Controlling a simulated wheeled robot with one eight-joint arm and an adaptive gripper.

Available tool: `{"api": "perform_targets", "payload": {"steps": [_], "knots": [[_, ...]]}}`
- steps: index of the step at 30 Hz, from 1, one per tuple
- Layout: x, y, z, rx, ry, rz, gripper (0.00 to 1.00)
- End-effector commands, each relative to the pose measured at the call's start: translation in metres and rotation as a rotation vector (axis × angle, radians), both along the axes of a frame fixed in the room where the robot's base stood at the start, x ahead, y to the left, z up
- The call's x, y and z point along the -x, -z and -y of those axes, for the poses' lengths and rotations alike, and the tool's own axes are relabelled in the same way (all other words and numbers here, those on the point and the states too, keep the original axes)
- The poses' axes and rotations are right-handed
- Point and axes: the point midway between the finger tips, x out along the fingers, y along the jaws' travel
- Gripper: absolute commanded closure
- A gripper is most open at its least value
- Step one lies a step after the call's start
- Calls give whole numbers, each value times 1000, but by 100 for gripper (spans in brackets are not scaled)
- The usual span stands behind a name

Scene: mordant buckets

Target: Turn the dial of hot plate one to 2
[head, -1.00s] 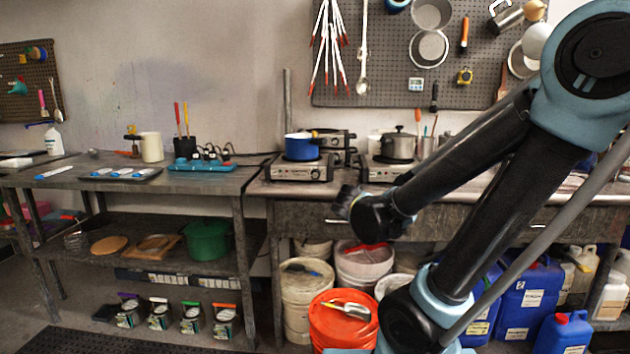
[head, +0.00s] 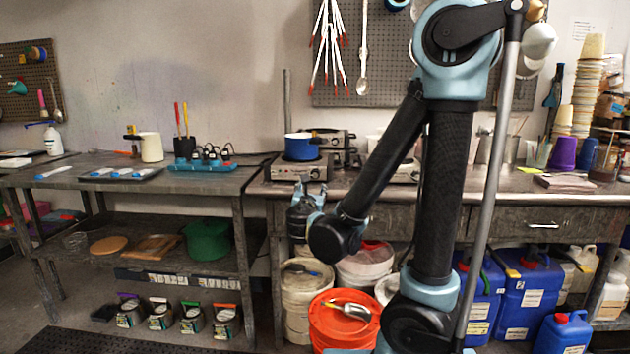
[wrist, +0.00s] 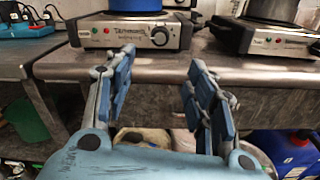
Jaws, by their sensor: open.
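A hot plate (head: 291,172) with a blue pot (head: 301,147) on it stands near the left end of the right-hand bench. The dial's setting is too small to read. My gripper (head: 312,188) is open and empty, in front of the bench edge and below the hot plate. In the wrist view my gripper's fingers (wrist: 155,75) are spread apart, with the dial beyond and above the gap, not touched.
A second hot plate (wrist: 262,38) with a pot stands to the right, partly behind my arm in the head view. The metal bench edge (wrist: 190,73) lies between my fingers and the panel. A blue power strip (head: 202,165) is at left. Buckets (head: 345,315) stand below the bench.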

Motion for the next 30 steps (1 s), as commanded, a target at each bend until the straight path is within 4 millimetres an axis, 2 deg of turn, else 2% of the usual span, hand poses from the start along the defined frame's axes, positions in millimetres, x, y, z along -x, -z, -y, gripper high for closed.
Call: {"api": "perform_targets", "payload": {"steps": [30], "knots": [[-142, 0, 6, -2, 4, -1, 50]]}}
